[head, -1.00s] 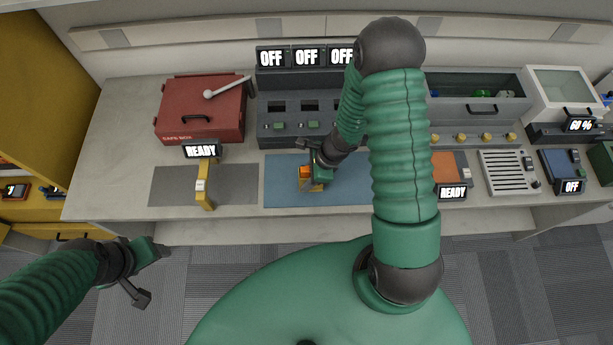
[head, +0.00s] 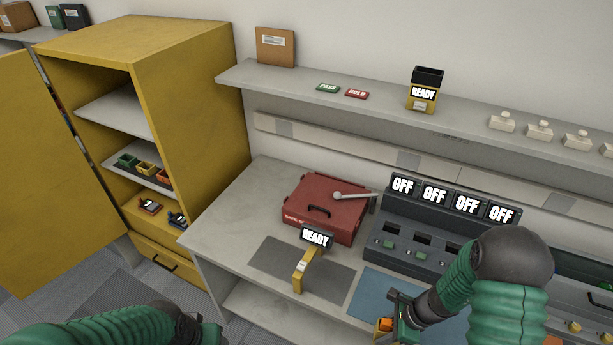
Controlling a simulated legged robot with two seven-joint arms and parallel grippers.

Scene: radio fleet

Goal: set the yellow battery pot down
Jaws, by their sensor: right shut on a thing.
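My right gripper (head: 396,317) is shut on a small orange-yellow thing, which I take to be the yellow battery pot (head: 385,324). It is low in the picture over the front of the blue mat (head: 374,291). The gripper and the picture's lower edge hide part of the pot. I cannot tell whether its base touches the mat. My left gripper (head: 205,331) shows only in part at the bottom edge, apart from the bench. Its fingers cannot be made out.
A red box (head: 325,207) and a yellow stand (head: 305,270) with a READY sign are left of the blue mat. A grey charger bank (head: 425,225) with OFF signs stands behind it. A yellow cabinet (head: 190,110) stands open at left, with small coloured pots (head: 146,168) inside.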

